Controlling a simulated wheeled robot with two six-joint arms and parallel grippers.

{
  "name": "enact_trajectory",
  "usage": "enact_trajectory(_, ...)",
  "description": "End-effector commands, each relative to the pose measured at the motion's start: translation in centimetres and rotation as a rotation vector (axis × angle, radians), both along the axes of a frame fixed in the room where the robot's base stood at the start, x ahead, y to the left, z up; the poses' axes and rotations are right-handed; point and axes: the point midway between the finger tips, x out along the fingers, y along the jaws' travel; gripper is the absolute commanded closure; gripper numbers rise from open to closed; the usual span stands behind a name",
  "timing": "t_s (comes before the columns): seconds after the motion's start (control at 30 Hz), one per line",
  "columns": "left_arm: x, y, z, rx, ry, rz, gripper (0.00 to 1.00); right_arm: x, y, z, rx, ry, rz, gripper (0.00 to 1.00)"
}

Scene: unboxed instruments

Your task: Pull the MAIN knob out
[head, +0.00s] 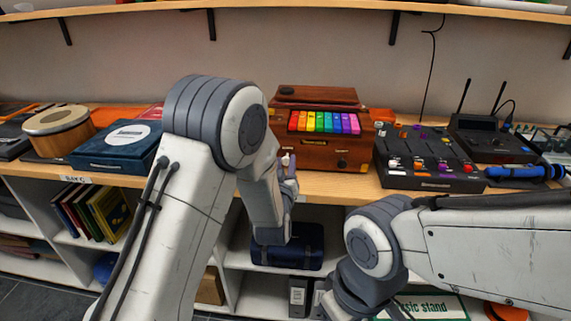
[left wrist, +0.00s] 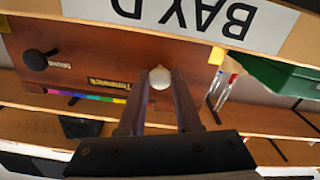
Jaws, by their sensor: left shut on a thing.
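A brown wooden instrument (head: 318,155) with a row of rainbow keys stands on the shelf top. Its front panel (left wrist: 100,50) shows upside down in the left wrist view. A pale round knob (left wrist: 160,76) sits on that panel, and a dark knob (head: 342,164) is on the same front to its right. The dark knob also shows in the left wrist view (left wrist: 35,60). I cannot read the pale knob's label. My left gripper (left wrist: 160,85) is shut on the pale knob, one finger on each side. How far the knob stands out is unclear. My right gripper is out of view.
A black mixer (head: 430,160) stands close right of the instrument. A blue box (head: 118,145) and a drum (head: 60,130) are to the left. The wooden shelf edge runs in front, with open shelves below holding a dark blue case (head: 288,250).

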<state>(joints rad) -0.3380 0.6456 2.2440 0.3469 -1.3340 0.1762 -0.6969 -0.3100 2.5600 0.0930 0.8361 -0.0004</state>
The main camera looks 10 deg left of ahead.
Motion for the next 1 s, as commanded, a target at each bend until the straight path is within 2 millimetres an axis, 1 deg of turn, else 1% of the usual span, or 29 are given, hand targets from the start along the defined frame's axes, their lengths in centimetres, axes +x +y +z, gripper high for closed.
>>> enact_trajectory(0.87,0.0,0.15,-0.06,0.0,0.002,0.004,1.0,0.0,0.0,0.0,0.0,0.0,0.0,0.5)
enact_trajectory(1.0,-0.41,0.13,-0.32,-0.001,0.002,0.004,1.0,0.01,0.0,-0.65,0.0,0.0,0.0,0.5)
